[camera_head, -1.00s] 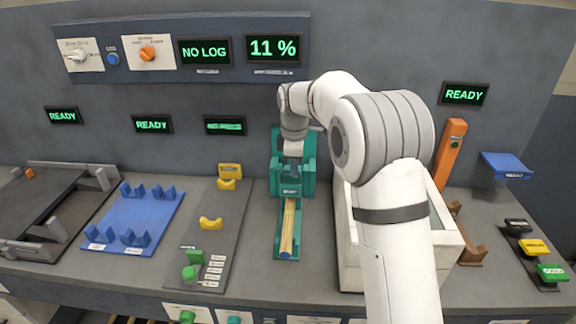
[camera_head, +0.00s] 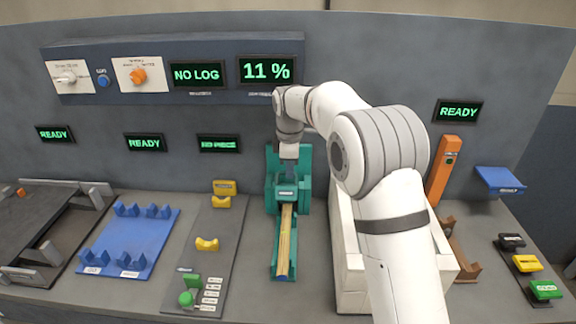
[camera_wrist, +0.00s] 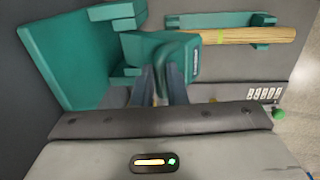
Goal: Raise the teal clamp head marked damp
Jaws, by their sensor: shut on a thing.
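The teal clamp head (camera_head: 286,191) with a pale label sits in its teal frame (camera_head: 306,178), over the far end of a pale wooden stick. My gripper (camera_head: 289,174) comes down on it from above. In the wrist view my gripper (camera_wrist: 171,98) is shut on the upper part of the clamp head (camera_wrist: 188,62); the exact grip spot is partly hidden by the fingers. The wooden stick (camera_head: 286,245) lies along a narrow teal bed (camera_head: 277,274), and it also shows in the wrist view (camera_wrist: 250,36). I cannot read the label.
A white bin (camera_head: 347,285) stands right of the clamp, partly behind my arm. A grey board (camera_head: 215,250) with yellow and green pieces lies left of it. A blue tray (camera_head: 130,240) is farther left. The display (camera_head: 267,70) reads 11 %, another (camera_head: 197,75) NO LOG.

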